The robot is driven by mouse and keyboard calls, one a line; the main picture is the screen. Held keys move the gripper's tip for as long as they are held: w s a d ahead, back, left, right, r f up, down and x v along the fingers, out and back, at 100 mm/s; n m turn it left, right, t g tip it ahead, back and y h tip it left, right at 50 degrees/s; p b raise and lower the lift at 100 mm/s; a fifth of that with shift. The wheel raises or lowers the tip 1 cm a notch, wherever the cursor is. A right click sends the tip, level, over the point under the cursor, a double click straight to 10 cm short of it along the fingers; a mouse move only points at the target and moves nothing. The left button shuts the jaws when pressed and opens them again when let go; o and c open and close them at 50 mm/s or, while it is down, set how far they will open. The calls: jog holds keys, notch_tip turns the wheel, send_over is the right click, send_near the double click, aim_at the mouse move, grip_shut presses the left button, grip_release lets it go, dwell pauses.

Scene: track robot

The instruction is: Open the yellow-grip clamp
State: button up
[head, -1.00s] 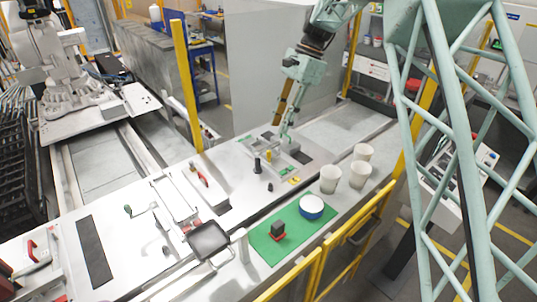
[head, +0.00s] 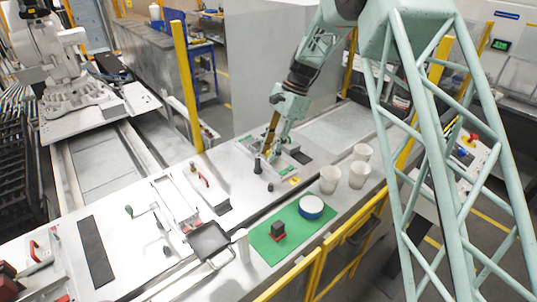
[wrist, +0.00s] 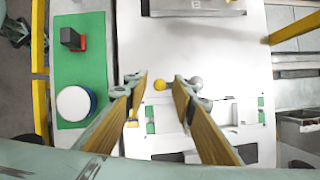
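The clamp's arm and base cannot be made out.
A dark post (head: 257,166) stands close beside my gripper. Several white cups (head: 329,180), a green mat (head: 270,240) with a blue-rimmed white round container (head: 311,207) and a red-and-black block (head: 278,231) lie to the right and nearer. A dark square pan (head: 209,241) is at the front.

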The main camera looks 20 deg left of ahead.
jog(key=shift+x, duration=0.75)
jog(key=shift+c, duration=0.2)
grip_shut()
